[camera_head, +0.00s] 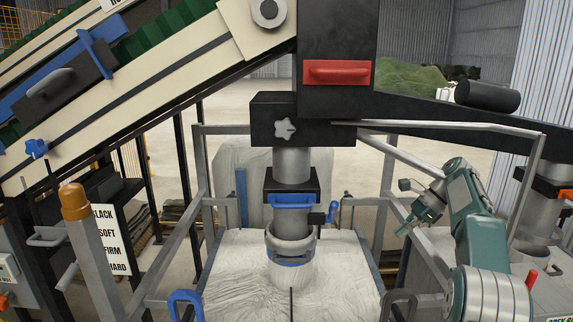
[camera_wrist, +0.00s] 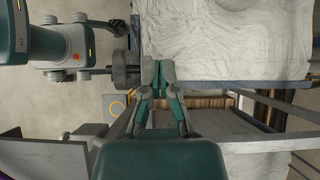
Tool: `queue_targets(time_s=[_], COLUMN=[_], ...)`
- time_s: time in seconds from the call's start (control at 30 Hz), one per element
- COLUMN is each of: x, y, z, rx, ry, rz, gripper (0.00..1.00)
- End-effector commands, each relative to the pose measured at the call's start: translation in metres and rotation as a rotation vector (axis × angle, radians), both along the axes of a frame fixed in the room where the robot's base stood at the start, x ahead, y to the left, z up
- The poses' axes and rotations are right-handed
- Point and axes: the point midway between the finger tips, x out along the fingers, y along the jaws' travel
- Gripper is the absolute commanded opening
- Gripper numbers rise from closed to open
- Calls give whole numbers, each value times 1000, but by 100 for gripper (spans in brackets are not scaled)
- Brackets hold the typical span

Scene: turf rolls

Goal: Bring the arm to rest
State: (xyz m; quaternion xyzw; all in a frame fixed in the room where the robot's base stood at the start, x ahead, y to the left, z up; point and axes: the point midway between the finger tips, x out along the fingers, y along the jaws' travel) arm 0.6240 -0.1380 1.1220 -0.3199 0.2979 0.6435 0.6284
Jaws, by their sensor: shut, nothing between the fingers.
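My gripper (camera_head: 405,229) is at the right of the head view, at the end of my green and grey arm, beside the grey metal frame around a white bulk bag. In the wrist view my gripper (camera_wrist: 158,72) points away from the camera, its two fingers together with nothing between them. The fingertips appear over or close to the edge of a white wrinkled bag (camera_wrist: 225,40). I cannot tell the exact gap between them. In the head view the arm is bent at the elbow, with the forearm reaching left.
A filling spout (camera_head: 291,165) with a blue clamp (camera_head: 292,201) stands over the white bag (camera_head: 240,275) in the middle. Frame posts and a slanting grey bar (camera_head: 400,155) are close to my arm. A conveyor (camera_head: 130,95) rises at left. A red handle (camera_head: 337,73) is above.

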Motion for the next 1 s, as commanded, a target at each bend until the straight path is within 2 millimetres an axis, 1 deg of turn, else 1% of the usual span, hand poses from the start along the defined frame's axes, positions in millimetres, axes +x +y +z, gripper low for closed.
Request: queue_targets(time_s=[0.03, 0.27, 0.47, 0.57, 0.7, 0.87, 1.0], x=[-2, -12, -31, -48, -79, -119, -158], y=[3, 18, 38, 53, 73, 93, 108], z=[5, 23, 44, 57, 72, 82, 84], rx=[-9, -55, -119, -170, -250, -344, -427], ry=[-11, -72, -154, -213, -302, -402, -487], rz=[8, 56, 128, 187, 287, 413, 533], gripper=[0, 0, 0, 0, 0, 0, 0])
